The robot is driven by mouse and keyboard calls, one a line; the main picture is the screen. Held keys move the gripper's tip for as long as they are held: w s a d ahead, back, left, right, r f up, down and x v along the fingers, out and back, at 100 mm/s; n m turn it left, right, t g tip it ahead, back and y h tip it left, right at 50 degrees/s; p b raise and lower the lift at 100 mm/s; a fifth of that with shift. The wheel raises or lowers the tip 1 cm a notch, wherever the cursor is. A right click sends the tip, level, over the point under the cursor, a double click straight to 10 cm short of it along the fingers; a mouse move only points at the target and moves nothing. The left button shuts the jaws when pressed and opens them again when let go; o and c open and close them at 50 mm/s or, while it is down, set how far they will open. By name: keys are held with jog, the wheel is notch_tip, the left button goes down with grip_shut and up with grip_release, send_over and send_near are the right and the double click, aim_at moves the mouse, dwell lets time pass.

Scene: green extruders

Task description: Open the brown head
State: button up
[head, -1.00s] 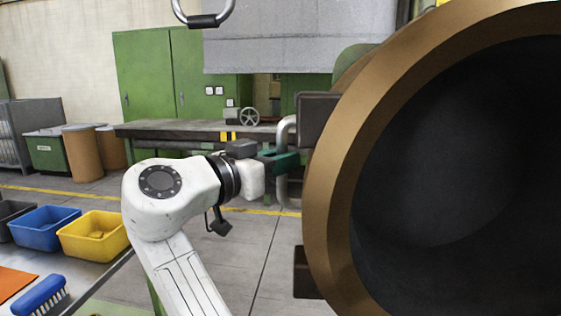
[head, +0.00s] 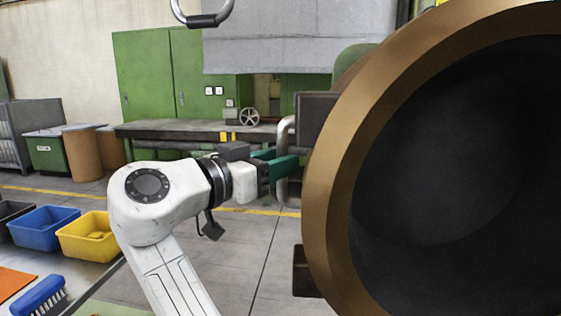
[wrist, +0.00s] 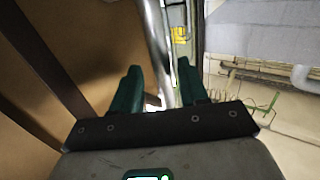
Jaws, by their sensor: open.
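The brown head (head: 325,180) is a large round brown ring with a dark hollow face, filling the right of the head view. Its brown side fills the left of the wrist view (wrist: 60,130). A silver bar handle (head: 283,135) stands at its left edge, partly hidden by my gripper. My gripper (head: 284,159) is open beside the handle, its teal fingers pointing right. In the wrist view the handle (wrist: 155,40) runs down toward the gap between the fingers of my gripper (wrist: 160,82). I cannot tell whether the fingers touch it.
A yellow bin (head: 88,238), a blue bin (head: 43,230) and a blue brush (head: 38,296) are at the lower left. A green workbench (head: 190,128) and cabinets (head: 160,85) stand behind. Floor between the arm and the brown head is clear.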

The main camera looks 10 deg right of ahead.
jog(key=v, duration=0.9)
jog(key=shift+s, duration=0.1)
jog(key=d+f+n+g+y, duration=0.25)
jog(key=d+f, duration=0.65)
jog(key=f, duration=0.6)
jog(key=d+f+n+g+y, duration=0.1)
jog(key=d+f+n+y, duration=0.3)
jog(key=d+f, duration=0.8)
jog(key=s+d+f+n+g+y, duration=0.1)
jog(key=s+d+f+y, duration=0.15)
jog(key=s+f, duration=0.45)
jog(key=s+d+f+n+g+y, duration=0.1)
jog(key=s+d+f+y, duration=0.15)
jog(key=s+f, duration=0.45)
jog(key=s+d+f+n+y, duration=0.25)
jog(key=s+f, duration=0.35)
jog(key=s, duration=0.4)
jog(key=s+d+r+m+g+p, duration=0.1)
jog(key=s+r+g+p, duration=0.4)
jog(key=s+p, duration=0.5)
jog(key=shift+s+d+p, duration=0.35)
jog(key=shift+s+d, duration=0.05)
jog(key=shift+d, duration=0.1)
jog(key=shift+r, duration=0.1)
